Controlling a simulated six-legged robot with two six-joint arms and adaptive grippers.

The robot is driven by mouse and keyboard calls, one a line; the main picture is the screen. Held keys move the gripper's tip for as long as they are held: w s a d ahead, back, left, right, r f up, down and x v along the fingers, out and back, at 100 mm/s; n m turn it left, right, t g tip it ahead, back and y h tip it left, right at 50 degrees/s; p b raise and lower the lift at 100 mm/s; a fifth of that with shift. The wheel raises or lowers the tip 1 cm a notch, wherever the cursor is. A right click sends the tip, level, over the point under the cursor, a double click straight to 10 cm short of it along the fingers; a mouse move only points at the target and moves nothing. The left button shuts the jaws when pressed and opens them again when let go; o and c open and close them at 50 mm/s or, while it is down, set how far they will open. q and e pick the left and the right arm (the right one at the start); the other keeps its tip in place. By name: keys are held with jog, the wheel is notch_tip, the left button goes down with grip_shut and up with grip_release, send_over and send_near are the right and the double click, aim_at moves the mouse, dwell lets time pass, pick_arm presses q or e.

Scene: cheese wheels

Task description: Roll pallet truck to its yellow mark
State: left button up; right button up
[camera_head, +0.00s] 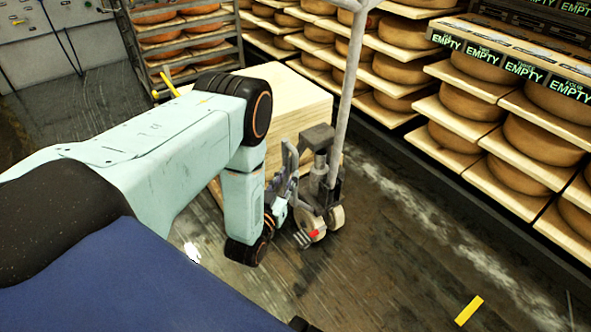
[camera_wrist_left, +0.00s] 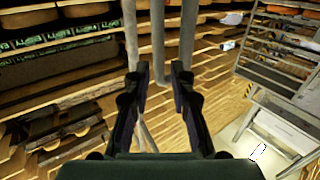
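The pallet truck (camera_head: 326,185) stands on the dark floor in the middle of the head view, with a grey upright handle and small pale wheels. A large pale wooden block (camera_head: 300,105) is just behind it. The yellow mark (camera_head: 468,310) is a short strip on the floor at lower right, apart from the truck. My left gripper (camera_head: 284,178) is low beside the truck's left side; contact is unclear. In the left wrist view its fingers (camera_wrist_left: 160,78) are spread, with grey upright bars (camera_wrist_left: 158,40) between and beside them. My right gripper is out of view.
Shelves of cheese wheels (camera_head: 465,100) line the right and back. A metal rack of cheeses (camera_head: 190,40) stands at the back left. The floor between the truck and the yellow mark looks clear. A grey cabinet (camera_wrist_left: 280,130) shows in the left wrist view.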

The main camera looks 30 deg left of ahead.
aim_at(295, 167)
pick_arm(q)
jog(key=w, duration=0.1)
jog(key=w+b, duration=0.1)
jog(key=w, duration=0.2)
jog(key=shift+w+a, duration=0.15)
jog(key=shift+a, duration=0.1)
jog(key=shift+w+b, duration=0.3)
jog(key=shift+w, duration=0.05)
jog(key=shift+w+a+f, duration=0.15)
jog(key=shift+w+a, duration=0.15)
jog(key=shift+w, duration=0.2)
jog(key=shift+s+d+r, duration=0.1)
jog(key=shift+d+r, duration=0.05)
jog(key=shift+r, duration=0.05)
jog(key=shift+f, duration=0.1)
jog(key=shift+c, duration=1.4)
grip_shut()
